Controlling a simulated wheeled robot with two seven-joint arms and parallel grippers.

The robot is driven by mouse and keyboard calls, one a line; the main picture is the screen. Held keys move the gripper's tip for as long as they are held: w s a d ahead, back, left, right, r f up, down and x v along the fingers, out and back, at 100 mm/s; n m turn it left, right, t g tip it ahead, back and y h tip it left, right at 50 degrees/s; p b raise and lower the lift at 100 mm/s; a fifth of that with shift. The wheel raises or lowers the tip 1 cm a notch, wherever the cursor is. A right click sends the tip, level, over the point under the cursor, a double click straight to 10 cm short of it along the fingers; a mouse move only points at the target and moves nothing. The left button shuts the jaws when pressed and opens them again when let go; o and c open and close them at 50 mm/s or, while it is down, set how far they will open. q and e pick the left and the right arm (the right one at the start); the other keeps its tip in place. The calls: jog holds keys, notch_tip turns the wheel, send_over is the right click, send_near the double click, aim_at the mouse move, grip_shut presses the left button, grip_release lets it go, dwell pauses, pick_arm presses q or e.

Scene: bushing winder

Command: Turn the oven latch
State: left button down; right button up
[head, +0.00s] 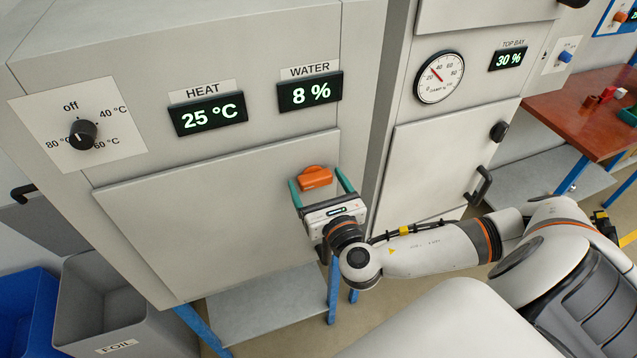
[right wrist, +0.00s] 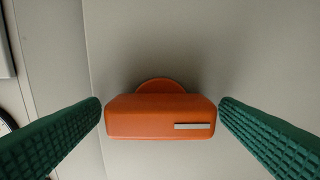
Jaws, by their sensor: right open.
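The orange oven latch (head: 315,177) sits at the upper right of the oven door (head: 210,215) in the head view. Its bar lies roughly level, and a pale stripe marks its right end in the right wrist view (right wrist: 160,115). My right gripper (head: 317,184) is open, with its green fingers on either side of the latch. In the right wrist view the fingertips (right wrist: 160,107) stand just off the two ends of the bar, with small gaps. The door looks shut. My left gripper is not in view.
The heat dial (head: 82,134) points near off, and displays (head: 208,115) read 25 °C and 8 %. A second cabinet with a gauge (head: 440,77) and handle (head: 478,186) stands to the right. A grey foil bin (head: 120,300) and blue bin (head: 28,310) stand lower left.

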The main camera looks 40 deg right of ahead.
jog(key=c, duration=1)
jog(key=shift+f, duration=0.1)
jog(key=m+b, duration=0.2)
jog(key=m, duration=0.2)
jog(key=shift+m+b, duration=0.3)
jog(key=m+b, duration=0.3)
jog(key=m, duration=0.2)
jog(key=m+b, duration=0.2)
jog(key=m, duration=0.3)
jog(key=shift+m+b, duration=0.5)
jog(key=shift+m, duration=1.1)
